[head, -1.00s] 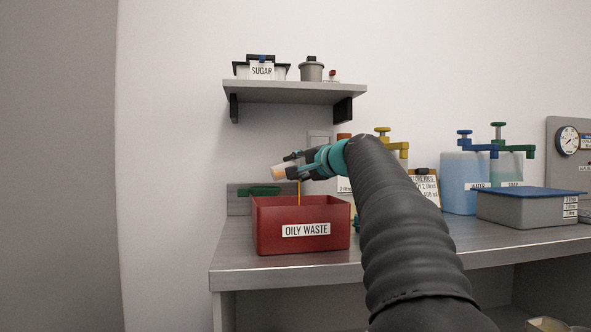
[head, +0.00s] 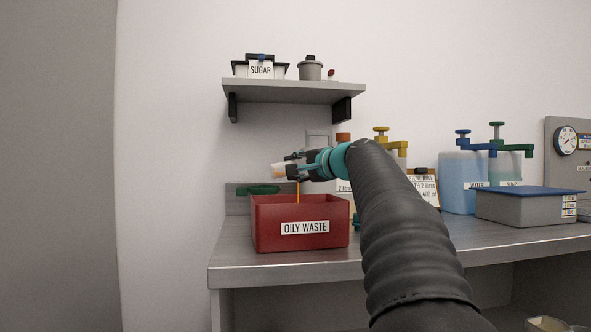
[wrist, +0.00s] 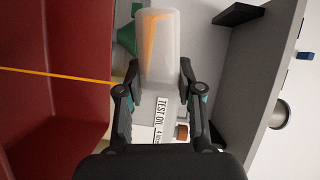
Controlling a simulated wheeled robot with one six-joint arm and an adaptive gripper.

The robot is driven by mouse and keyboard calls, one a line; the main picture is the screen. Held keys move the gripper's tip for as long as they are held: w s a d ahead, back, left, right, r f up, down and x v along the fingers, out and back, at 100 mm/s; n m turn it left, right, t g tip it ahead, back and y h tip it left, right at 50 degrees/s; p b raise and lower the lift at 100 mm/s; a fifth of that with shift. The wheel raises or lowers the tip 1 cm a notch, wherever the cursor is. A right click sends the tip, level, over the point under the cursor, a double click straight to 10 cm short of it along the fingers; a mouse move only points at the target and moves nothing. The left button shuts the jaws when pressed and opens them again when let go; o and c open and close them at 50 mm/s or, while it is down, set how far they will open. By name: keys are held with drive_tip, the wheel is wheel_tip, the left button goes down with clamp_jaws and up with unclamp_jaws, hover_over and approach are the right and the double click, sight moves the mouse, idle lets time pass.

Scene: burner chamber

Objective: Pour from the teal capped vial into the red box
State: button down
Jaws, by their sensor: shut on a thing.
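The red box (head: 270,238), labelled OILY WASTE, stands open on the bench. My gripper (head: 296,168) is above it and shut on a translucent vial (head: 279,170), lying nearly level. The vial (wrist: 160,75) shows orange liquid inside in the wrist view, between the fingers of my gripper (wrist: 158,92). I cannot make out its teal cap. A thin orange stream (head: 298,192) falls into the box below the gripper. It also crosses the box's red wall (wrist: 60,30) in the wrist view. The box's inside is hidden in the head view.
A shelf (head: 290,91) with a SUGAR container (head: 262,69) and a grey pot (head: 310,69) hangs above. A green dish (head: 258,190) sits behind the box. Pump-topped containers (head: 462,182) and a blue-lidded grey box (head: 527,209) stand to the right.

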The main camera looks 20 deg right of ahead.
drive_tip(key=shift+d+f+m+t+b, duration=0.15)
drive_tip(key=shift+f+m+t+b, duration=0.3)
drive_tip(key=shift+m+b, duration=0.6)
idle(0.6)
